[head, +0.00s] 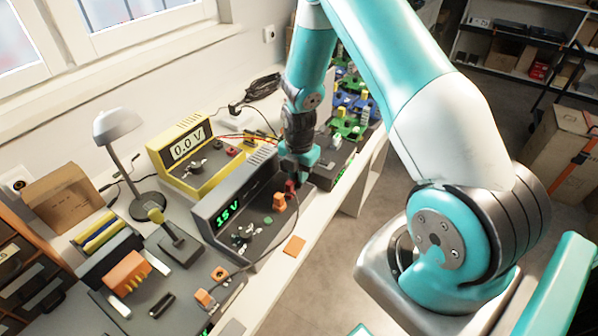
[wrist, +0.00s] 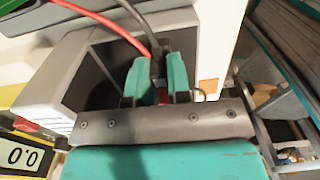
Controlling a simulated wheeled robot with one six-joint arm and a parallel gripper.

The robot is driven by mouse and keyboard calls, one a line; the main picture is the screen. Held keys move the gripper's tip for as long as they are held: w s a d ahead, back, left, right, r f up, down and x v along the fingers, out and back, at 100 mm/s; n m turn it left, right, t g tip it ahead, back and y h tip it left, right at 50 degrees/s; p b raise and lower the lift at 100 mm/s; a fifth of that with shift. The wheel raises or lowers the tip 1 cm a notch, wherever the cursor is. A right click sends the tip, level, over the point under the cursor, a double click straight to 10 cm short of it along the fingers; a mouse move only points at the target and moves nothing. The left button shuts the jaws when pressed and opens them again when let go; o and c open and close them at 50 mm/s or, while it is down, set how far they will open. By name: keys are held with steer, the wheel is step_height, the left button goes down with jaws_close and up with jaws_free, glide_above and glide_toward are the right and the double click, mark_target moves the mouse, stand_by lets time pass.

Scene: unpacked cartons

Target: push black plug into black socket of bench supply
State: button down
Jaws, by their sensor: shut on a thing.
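The bench supply (head: 238,212) is a dark grey box with a green "15 V" display and stands on the bench in the head view. My gripper (head: 293,178) points down at the right end of its front. In the wrist view the two teal fingers of my gripper (wrist: 160,76) are shut on the black plug (wrist: 157,72), whose dark lead runs up out of view. A small red part shows just below the plug between the fingers. The plug is mostly covered by the fingers. I cannot make out the black socket or whether the plug touches it.
A yellow meter (head: 183,152) reading 0.0 V stands behind the supply. A red lead (wrist: 105,22) crosses close to the fingers. An orange block (head: 280,201) sits at the supply's front. A lamp (head: 124,135) and cardboard box (head: 62,198) are left. The bench edge is close on the right.

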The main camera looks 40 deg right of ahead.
steer(key=c, duration=1)
jaws_free()
steer(key=shift+r, duration=0.1)
step_height(320, 180, up, 17)
steer(key=shift+r+b, duration=0.1)
steer(key=shift+b, duration=0.55)
